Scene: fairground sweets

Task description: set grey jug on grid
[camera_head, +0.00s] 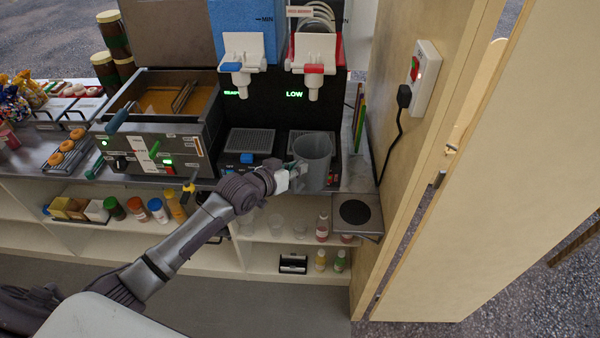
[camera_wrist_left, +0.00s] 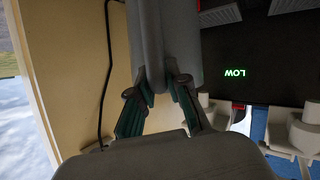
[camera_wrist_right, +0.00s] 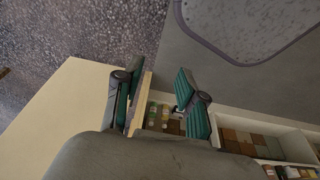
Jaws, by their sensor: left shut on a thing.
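The grey jug (camera_head: 313,158) is upright at the right of the slush machine, in front of the right drip grid (camera_head: 296,139) and hiding part of it. My left gripper (camera_head: 291,174) is shut on the jug's handle at its near left side. In the left wrist view the grey jug (camera_wrist_left: 180,45) stands beyond the fingers (camera_wrist_left: 164,90), its handle between them. Whether its base touches anything, I cannot tell. A second drip grid (camera_head: 250,141) lies bare under the left tap. My right gripper (camera_wrist_right: 160,92) shows only in the right wrist view, open and empty.
The right tap (camera_head: 313,85) hangs above and behind the jug. A fryer (camera_head: 155,150) stands left of the grids. A black round plate (camera_head: 355,212) sits at lower right, beside a wooden wall (camera_head: 415,130) with a switch box (camera_head: 424,75) and cable.

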